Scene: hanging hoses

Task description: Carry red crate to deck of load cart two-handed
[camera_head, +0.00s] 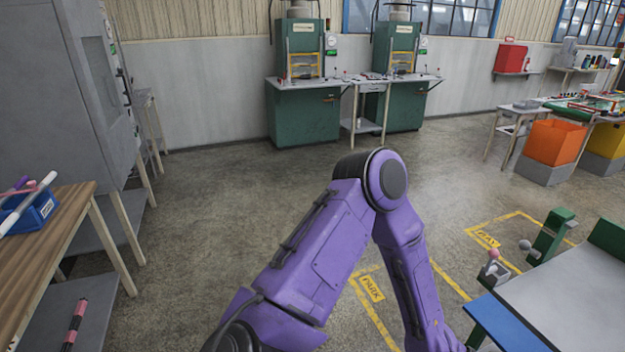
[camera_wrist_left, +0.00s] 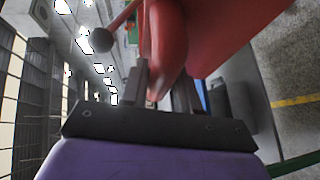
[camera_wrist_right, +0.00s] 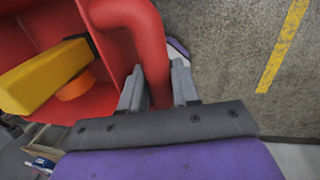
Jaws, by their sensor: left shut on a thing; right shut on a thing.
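The red crate shows in the left wrist view (camera_wrist_left: 235,28) and in the right wrist view (camera_wrist_right: 22,48); I do not see it in the head view. My left gripper (camera_wrist_left: 160,78) is shut on a rounded red handle at the crate's side. My right gripper (camera_wrist_right: 156,85) is shut on a red tubular handle on the crate. A yellow block (camera_wrist_right: 45,74) and an orange round piece (camera_wrist_right: 76,86) are inside the crate. A flat grey top (camera_head: 575,295) with blue and green edges stands at lower right; I cannot tell whether it is the load cart's deck.
My purple arm covers the middle of the head view. A wooden table (camera_head: 45,240) with a blue bin (camera_head: 30,212) is at left. Green machines (camera_head: 305,115) stand along the back wall. An orange bin (camera_head: 553,142) is at right. The floor between is open, with yellow markings (camera_head: 372,288).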

